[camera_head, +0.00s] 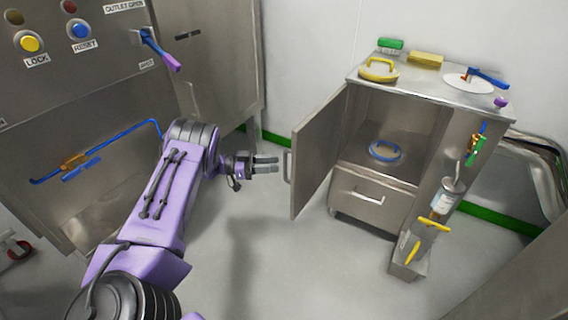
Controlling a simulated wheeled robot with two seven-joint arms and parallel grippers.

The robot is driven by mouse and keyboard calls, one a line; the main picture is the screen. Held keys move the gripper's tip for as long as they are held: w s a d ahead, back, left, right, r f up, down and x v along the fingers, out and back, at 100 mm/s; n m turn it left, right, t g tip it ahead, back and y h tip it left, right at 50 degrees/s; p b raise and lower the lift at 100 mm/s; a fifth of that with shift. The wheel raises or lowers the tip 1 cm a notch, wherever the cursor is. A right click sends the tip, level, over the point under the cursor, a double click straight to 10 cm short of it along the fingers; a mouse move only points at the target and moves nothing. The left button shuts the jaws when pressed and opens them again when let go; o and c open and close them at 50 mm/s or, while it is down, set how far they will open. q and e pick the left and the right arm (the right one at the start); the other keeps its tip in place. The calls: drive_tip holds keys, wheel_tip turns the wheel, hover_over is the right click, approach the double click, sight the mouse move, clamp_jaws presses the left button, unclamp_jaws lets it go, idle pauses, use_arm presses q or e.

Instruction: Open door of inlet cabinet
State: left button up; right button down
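A steel cabinet (441,101) stands at the right, and I take it for the inlet cabinet, though no label naming it is readable. Its door (318,154) stands swung open to the left, with the compartment inside exposed. A vertical bar handle (287,167) is on the door's free edge. My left gripper (277,164) is just left of this handle, its two fingers parallel with a gap between them. It looks empty, and I cannot tell whether its tips touch the handle. My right gripper is out of view.
A blue ring-shaped item (385,151) lies inside the compartment, above a closed drawer (372,192). A control panel (75,75) fills the left. The floor (290,270) in front is clear.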

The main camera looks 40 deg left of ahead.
use_arm(q)
drive_tip(key=v, duration=0.5)
drive_tip(key=shift+s+a, duration=0.1)
drive_tip(key=shift+a, duration=0.1)
drive_tip(key=shift+f, duration=0.1)
wheel_tip(320, 180, down, 9)
drive_tip(key=w+d+n+t+y, duration=0.2)
drive_tip(key=n+t+y, duration=0.3)
drive_tip(key=n+y, duration=0.55)
drive_tip(key=s+d+f+n+g+y, duration=0.3)
drive_tip(key=s+d+f+g, duration=0.25)
drive_tip(key=s, duration=0.35)
drive_tip(key=s+d+f+n+g+y, duration=0.35)
drive_tip(key=s+d+f, duration=0.3)
drive_tip(key=s, duration=0.25)
drive_tip(key=s+d+g, duration=0.2)
drive_tip(key=s+d, duration=0.1)
drive_tip(key=s, duration=0.5)
drive_tip(key=s+d+g, duration=0.3)
drive_tip(key=s, duration=0.4)
wheel_tip(320, 180, up, 17)
drive_tip(key=p, duration=1.7)
drive_tip(key=shift+w, duration=0.2)
